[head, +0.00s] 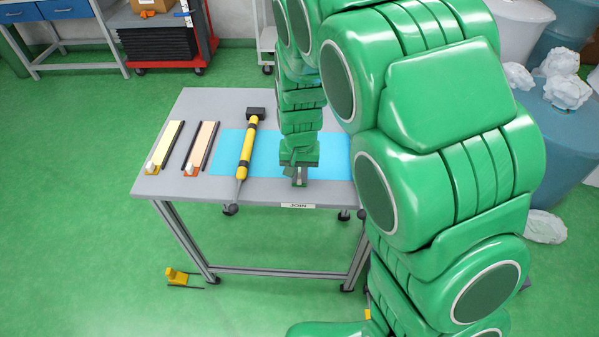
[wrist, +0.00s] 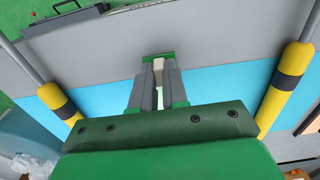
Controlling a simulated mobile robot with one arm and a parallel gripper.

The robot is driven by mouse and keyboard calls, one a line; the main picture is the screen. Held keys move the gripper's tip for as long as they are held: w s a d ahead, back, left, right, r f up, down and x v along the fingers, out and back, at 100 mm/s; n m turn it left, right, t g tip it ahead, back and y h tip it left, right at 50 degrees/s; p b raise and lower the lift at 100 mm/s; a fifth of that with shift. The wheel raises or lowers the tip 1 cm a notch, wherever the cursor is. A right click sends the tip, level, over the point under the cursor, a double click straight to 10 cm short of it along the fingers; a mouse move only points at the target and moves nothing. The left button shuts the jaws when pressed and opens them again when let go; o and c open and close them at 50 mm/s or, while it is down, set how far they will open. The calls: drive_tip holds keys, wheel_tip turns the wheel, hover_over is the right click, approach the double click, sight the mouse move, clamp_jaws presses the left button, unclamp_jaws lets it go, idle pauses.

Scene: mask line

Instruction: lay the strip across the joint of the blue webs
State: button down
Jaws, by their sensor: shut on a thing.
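A light blue web surface (head: 229,152) lies across the grey table, and it also shows in the wrist view (wrist: 215,83). Its joint is not visible; my arm and gripper cover the middle of it. My gripper (head: 299,178) is low over the near edge of the blue area. In the wrist view my gripper (wrist: 158,80) is shut on a pale tab (wrist: 159,72). A green piece (wrist: 158,56) shows around the fingertips and seems to be the strip with that tab. I cannot tell whether it touches the webs.
My arm hides the table's right.

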drive_tip(key=c, duration=1.1)
unclamp_jaws()
wheel_tip(320, 180, up, 7)
drive_tip(key=shift+r, duration=0.15)
drive_tip(key=shift+s+d+r, duration=0.15)
drive_tip(key=shift+d+r, duration=0.05)
drive_tip(key=shift+r, duration=0.1)
drive_tip(key=shift+g, duration=0.9)
drive_tip(key=s+d+r, duration=0.3)
drive_tip(key=s+d, duration=0.3)
drive_tip(key=s, duration=0.3)
drive_tip(key=s+d+r, duration=0.4)
drive_tip(key=s+d, duration=0.1)
drive_tip(key=s, duration=0.5)
drive_tip(key=s+d+r, duration=0.4)
drive_tip(key=s+d, duration=0.2)
drive_tip(key=s, duration=0.4)
drive_tip(key=shift+d+r, duration=0.15)
drive_tip(key=shift+d, duration=0.15)
